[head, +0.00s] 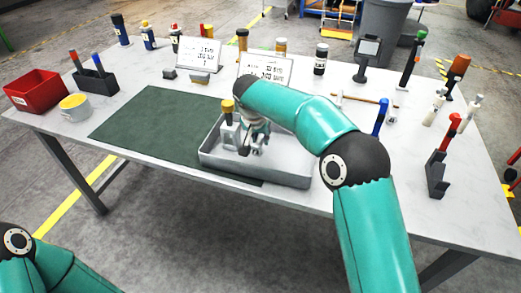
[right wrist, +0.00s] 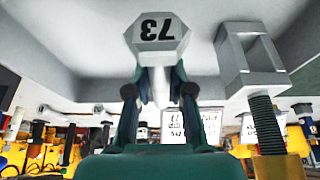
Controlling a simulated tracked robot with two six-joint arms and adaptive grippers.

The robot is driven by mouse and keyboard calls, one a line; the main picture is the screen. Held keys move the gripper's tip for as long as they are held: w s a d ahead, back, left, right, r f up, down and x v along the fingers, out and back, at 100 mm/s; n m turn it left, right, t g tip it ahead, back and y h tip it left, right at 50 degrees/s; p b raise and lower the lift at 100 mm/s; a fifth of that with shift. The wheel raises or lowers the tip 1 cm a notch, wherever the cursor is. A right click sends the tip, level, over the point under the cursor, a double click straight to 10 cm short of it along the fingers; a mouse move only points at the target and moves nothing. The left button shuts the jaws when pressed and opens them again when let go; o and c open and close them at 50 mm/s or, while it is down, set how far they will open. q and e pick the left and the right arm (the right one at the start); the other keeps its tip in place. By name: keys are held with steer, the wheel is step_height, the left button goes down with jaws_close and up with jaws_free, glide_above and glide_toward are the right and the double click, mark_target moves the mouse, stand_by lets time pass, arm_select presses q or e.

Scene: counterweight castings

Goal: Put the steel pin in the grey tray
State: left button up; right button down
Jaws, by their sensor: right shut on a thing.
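The grey tray (head: 290,175) stands at the table's front edge, partly on the green mat. My right gripper (head: 258,135) reaches down inside it. In the right wrist view, the right gripper (right wrist: 159,90) is shut on the shaft of the steel pin (right wrist: 158,34), which has a grey hexagonal head marked 73. The head points away from my gripper, towards the tray floor. I cannot tell whether it touches the floor. In the head view my arm and gripper hide much of the pin. My left gripper is out of view.
A green mat (head: 150,125) lies clear to the left. Tool holders and cans line the back and right.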

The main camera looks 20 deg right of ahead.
steer(key=shift+f, duration=2.3)
steer(key=c, duration=1)
jaws_free()
steer(key=shift+c, duration=0.2)
steer(key=shift+r, duration=0.1)
steer(key=v, duration=1.2)
steer(key=shift+b, duration=0.4)
